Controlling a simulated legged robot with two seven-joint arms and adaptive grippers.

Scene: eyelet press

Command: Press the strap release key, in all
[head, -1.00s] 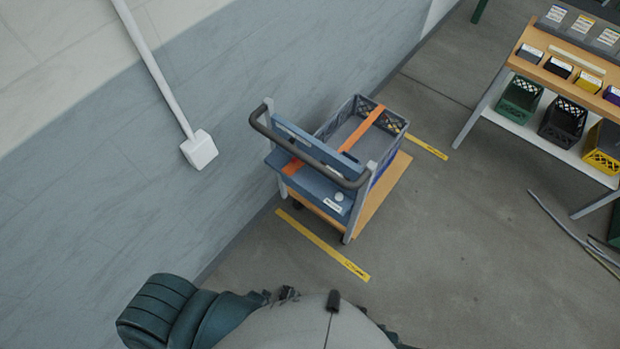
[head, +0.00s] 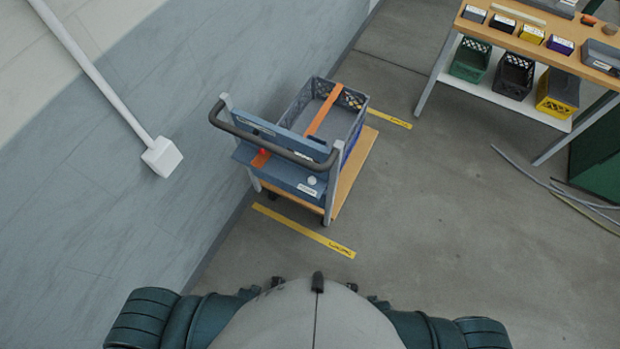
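A cart stands by the wall with a grey handle (head: 270,143) and a blue panel (head: 285,173) on its near side. A round whitish button (head: 311,181) sits on the panel's right part, with a white label beside it. A small red part (head: 263,152) shows at the panel's left, by the orange strap. I cannot tell which of these is the release key. The orange strap (head: 324,110) runs across a grey crate (head: 297,101) on the cart's wooden deck (head: 356,170). Neither gripper is in view; only my shoulders and body show at the bottom.
A yellow floor strip (head: 303,231) lies before the cart and another (head: 390,118) behind it. A white wall box (head: 161,157) with a pipe is at left. A bench (head: 480,75) with bins stands at right.

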